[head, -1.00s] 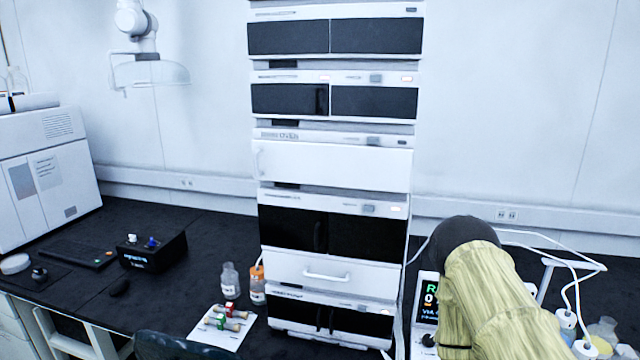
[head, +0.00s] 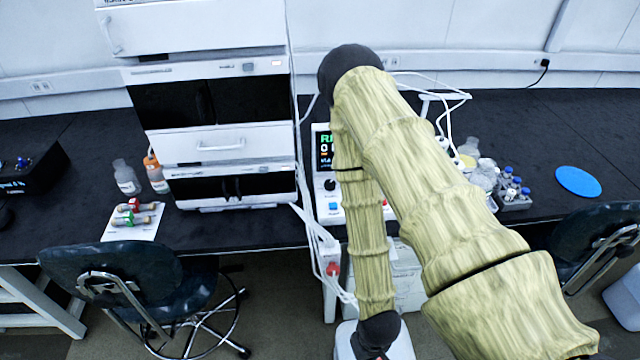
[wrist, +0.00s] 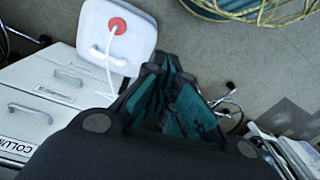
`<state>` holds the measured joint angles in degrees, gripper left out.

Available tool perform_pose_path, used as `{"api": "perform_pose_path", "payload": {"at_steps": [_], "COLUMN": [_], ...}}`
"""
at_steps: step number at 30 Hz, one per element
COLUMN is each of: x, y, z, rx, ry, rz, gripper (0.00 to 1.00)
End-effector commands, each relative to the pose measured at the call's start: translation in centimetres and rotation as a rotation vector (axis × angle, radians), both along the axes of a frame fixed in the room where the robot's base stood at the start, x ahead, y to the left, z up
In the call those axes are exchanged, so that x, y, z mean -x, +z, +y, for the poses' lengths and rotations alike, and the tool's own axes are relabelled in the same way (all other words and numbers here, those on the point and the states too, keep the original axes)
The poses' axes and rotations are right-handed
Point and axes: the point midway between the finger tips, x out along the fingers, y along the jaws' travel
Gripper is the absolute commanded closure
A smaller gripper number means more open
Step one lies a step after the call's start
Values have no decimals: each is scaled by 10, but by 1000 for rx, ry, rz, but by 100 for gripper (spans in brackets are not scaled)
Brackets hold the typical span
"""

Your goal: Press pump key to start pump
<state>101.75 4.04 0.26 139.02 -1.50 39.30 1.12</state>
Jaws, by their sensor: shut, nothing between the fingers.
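The pump unit is a white box with a dark display (head: 323,147) showing green and white characters, right of the instrument stack in the head view. Below the display are a black knob (head: 330,185), a blue key (head: 333,207) and a red key (head: 385,203). My arm covers much of its right side and front, so other keys may be hidden. My gripper (wrist: 172,80) is shut and empty in the wrist view, pointing down over the floor in front of the bench. The pump is not in the wrist view.
The instrument stack (head: 218,138) stands left of the pump. White tubing runs down the bench front to a lidded white container (wrist: 98,50) with a red cap. A drawer cabinet (wrist: 45,90) stands beside it. Chairs (head: 125,280) stand left and right. A blue disc (head: 578,181) lies on the bench.

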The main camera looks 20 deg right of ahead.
Motion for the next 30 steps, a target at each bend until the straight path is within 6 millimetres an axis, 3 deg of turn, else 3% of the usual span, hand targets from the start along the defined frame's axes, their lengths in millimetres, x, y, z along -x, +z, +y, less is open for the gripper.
{"api": "perform_pose_path", "payload": {"at_steps": [14, 30], "x": [-167, -331], "y": [57, 166], "z": [-7, -47], "rx": [-157, -306], "ry": [-149, -269], "rz": [-237, -486], "gripper": [100, 100]}}
